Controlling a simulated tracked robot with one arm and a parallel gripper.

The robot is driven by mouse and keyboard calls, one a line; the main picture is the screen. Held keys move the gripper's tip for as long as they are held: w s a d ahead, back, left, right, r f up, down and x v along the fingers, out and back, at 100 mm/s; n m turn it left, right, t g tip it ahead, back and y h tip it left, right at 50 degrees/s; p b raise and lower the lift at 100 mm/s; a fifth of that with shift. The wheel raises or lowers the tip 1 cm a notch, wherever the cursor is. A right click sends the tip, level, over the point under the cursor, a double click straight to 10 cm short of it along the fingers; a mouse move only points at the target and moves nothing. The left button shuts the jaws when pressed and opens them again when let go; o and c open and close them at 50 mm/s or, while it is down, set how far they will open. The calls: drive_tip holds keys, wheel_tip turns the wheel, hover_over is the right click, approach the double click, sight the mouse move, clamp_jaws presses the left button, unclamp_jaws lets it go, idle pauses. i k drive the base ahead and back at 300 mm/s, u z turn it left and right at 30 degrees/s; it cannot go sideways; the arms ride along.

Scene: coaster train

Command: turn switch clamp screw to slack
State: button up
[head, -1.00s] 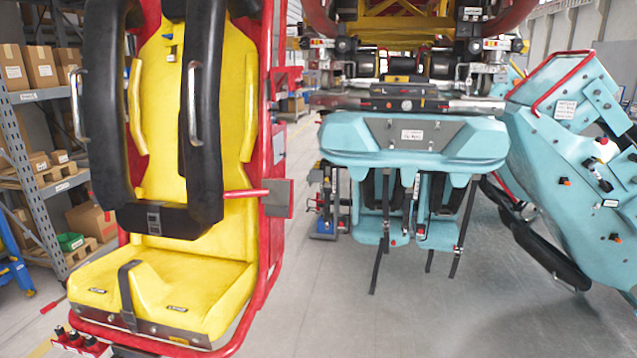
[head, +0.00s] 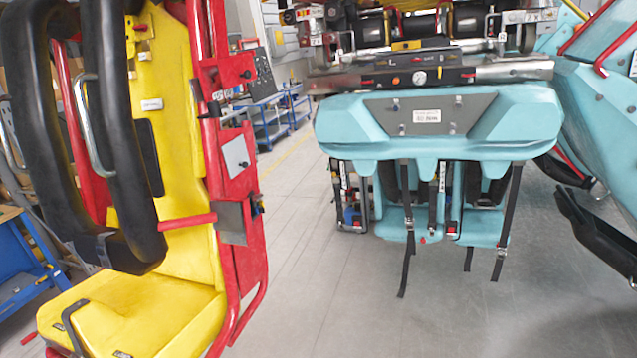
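No clamp screw that I can single out shows in the head view; the parts under the train are too small to tell. A teal coaster car (head: 440,125) hangs in the middle, with black straps dangling below it. Above it is a dark panel (head: 418,78) with a round gauge and small red and yellow parts. A yellow seat (head: 175,270) with black padded restraints (head: 112,130) and a red frame (head: 235,170) fills the left side. My gripper is not in view.
A second teal body (head: 590,85) slants along the right edge. Blue workbenches (head: 272,118) stand at the back, and a blue stand (head: 20,265) is at the lower left. The grey floor (head: 330,300) is clear between the yellow seat and the teal car.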

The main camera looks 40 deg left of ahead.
sight(256, 198)
drive_tip(key=u, duration=0.2)
drive_tip(key=i, duration=1.3)
drive_tip(key=u, duration=0.8)
drive_tip(key=i, duration=0.45)
drive_tip(key=u, duration=0.3)
